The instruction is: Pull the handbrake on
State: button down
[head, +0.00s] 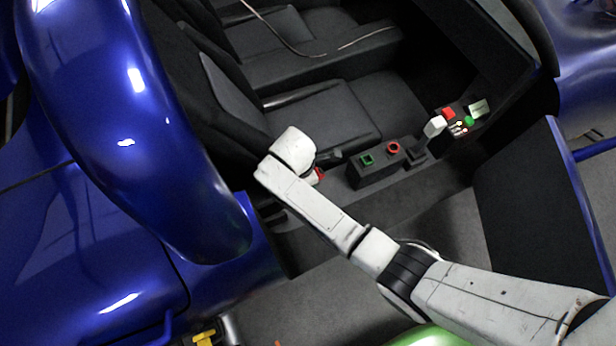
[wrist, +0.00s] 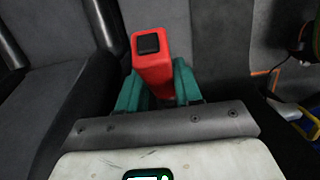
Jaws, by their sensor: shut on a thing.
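The handbrake lever, a red grip with a black square button on its end, stands up between my jaws in the wrist view (wrist: 150,62). In the head view only a small red part (head: 319,174) shows beside my wrist, at the rear of the centre console. My gripper (wrist: 158,88) has green fingers, one on each side of the red grip, and is shut on it. The lower part of the lever is hidden behind the gripper body. The lever's exact angle is hard to tell.
The console (head: 372,170) carries a green-framed square and a red ring. Ahead stand a white-topped gear lever (head: 435,127) and a panel with red and green buttons (head: 468,121). Dark seats (head: 330,120) flank the console. The blue car body (head: 150,130) and open door (head: 535,190) bound the opening.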

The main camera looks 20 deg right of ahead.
jog(key=shift+a+r, duration=0.1)
jog(key=shift+r, duration=0.05)
jog(key=c, duration=0.8)
grip_release()
jog(key=shift+c, duration=0.2)
notch_tip(320, 180, up, 11)
jog(key=a+p, duration=0.1)
jog(key=p, duration=0.1)
jog(key=shift+a+f, duration=0.2)
jog(key=shift+a, duration=0.15)
jog(key=s+d+r+m+p, duration=0.1)
jog(key=s+d+r+m, duration=0.2)
jog(key=s+d+m, duration=0.2)
jog(key=s+d+r+m+y+p, duration=0.1)
jog(key=s+d+r+m+p, duration=0.1)
jog(key=s+d+r+m, duration=0.2)
jog(key=s+d+r+m+t+p, duration=0.1)
jog(key=s+d+r+m+p, duration=0.1)
jog(key=s+d+m, duration=0.3)
jog(key=s+r+m, duration=0.1)
jog(key=s+m, duration=0.3)
jog(key=s, duration=0.5)
jog(key=shift+d+r, duration=0.15)
jog(key=shift+d, duration=0.15)
